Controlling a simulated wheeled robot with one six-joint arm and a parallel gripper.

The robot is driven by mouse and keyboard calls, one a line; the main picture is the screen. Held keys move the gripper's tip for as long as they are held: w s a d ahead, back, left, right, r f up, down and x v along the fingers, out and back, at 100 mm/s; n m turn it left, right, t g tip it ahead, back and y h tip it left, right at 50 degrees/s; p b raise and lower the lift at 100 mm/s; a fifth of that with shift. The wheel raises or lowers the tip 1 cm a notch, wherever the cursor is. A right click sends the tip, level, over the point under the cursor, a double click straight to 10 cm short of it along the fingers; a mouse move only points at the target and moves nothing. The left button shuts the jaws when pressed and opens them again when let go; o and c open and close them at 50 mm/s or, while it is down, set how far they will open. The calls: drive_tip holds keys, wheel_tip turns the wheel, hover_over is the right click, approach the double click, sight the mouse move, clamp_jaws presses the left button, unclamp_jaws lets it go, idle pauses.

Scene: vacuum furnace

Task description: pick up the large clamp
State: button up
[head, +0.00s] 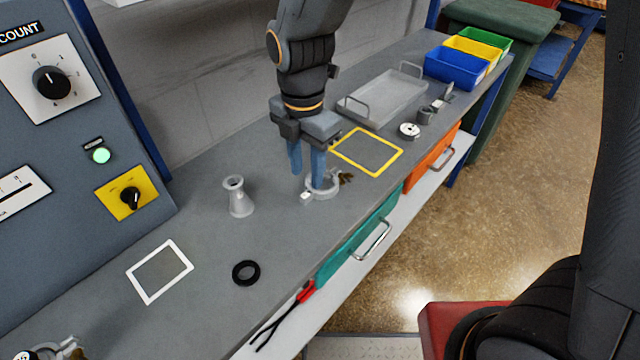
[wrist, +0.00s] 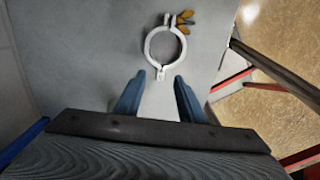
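The large clamp (head: 322,186) is a pale metal ring with a brass-coloured wing nut (head: 346,178), lying on the grey bench. In the wrist view the clamp (wrist: 165,47) lies ahead of the fingertips, its wing nut at the upper right and a small hinge lug pointing towards my gripper. My gripper (head: 307,172) points down over the bench beside the clamp, with its blue fingers apart. In the wrist view the gripper (wrist: 160,82) is open and nothing is between the fingers. In the head view a finger hides part of the ring.
A grey flanged cone (head: 238,197) stands left of the clamp. A black ring (head: 246,272) and a white-framed square (head: 160,271) lie nearer. A yellow-framed square (head: 367,151), a metal tray (head: 384,98) and small parts (head: 410,131) lie beyond. Coloured bins (head: 457,68) stand at the far end.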

sight(307, 193)
drive_tip(key=f, duration=0.2)
drive_tip(key=f+p, duration=0.1)
drive_tip(key=shift+s+f, duration=0.4)
drive_tip(key=shift+f+p, duration=0.3)
drive_tip(key=shift+f, duration=0.45)
clamp_jaws()
